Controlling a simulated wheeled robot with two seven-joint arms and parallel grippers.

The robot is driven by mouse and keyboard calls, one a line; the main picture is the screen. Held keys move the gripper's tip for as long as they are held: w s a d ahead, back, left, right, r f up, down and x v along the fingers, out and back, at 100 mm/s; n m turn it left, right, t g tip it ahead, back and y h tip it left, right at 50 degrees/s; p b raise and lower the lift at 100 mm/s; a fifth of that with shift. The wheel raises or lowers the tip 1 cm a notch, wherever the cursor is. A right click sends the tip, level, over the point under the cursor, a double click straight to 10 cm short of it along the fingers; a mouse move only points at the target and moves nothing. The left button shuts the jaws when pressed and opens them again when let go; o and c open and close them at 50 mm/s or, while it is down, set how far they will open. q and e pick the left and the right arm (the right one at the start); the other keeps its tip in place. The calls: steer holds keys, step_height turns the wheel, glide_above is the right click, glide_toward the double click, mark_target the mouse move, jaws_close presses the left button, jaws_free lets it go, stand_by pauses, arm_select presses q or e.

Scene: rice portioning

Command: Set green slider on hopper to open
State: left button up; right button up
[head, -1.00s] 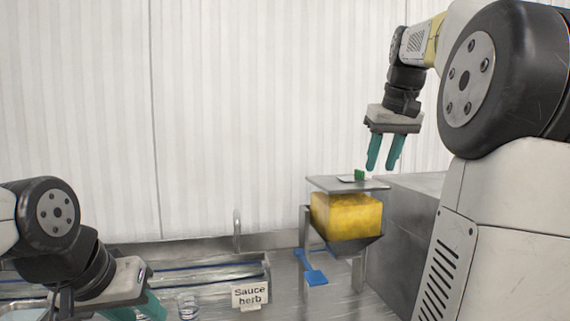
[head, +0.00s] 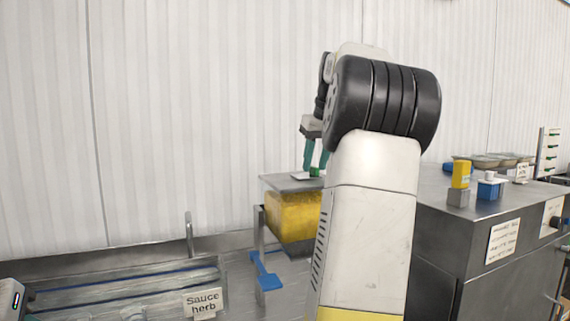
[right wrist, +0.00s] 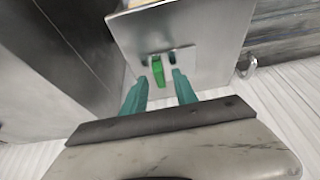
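The green slider (head: 316,172) stands up from a pale plate on the flat grey lid of the hopper (head: 276,182). The hopper body below is filled with yellow. My right gripper (head: 314,162) points down just over the slider, its teal fingers apart. In the right wrist view the green slider (right wrist: 158,70) shows in the gap between the open fingers of the right gripper (right wrist: 160,78); I cannot tell if either finger touches it. Only a corner of my left gripper's body (head: 12,298) shows at the left edge; its fingers are out of frame.
A metal cabinet (head: 470,225) stands at right, with a yellow container (head: 461,175) and a blue one (head: 490,188). My right arm hides part of the hopper.

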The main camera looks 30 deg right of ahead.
steer(key=shift+w+f, duration=0.1)
steer(key=shift+f, duration=0.2)
jaws_close()
stand_by(1.3)
